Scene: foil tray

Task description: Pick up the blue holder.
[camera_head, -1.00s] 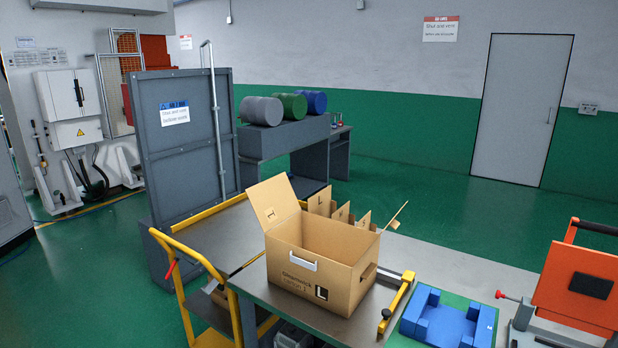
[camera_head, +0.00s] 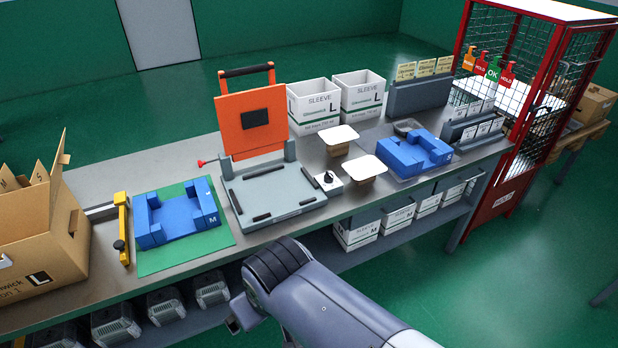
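Two blue holders show in the head view. One blue holder (camera_head: 178,222), marked M, lies on a green mat (camera_head: 150,262) on the left half of the bench. It is a low block with raised sides and an open middle. A second blue holder (camera_head: 405,160) sits on the right half of the bench, and its top shape is partly unclear. My arm comes in from the bottom right, below the bench's front edge. My gripper cannot be made out; only arm links show, clear of both holders.
A grey press with a raised orange lid (camera_head: 252,120) stands between the holders. Two small white-topped stands (camera_head: 366,167) and white sleeve boxes (camera_head: 313,103) are behind and right. A yellow-handled tool (camera_head: 122,225) and cardboard box (camera_head: 40,240) lie left. A red cage (camera_head: 540,100) stands right.

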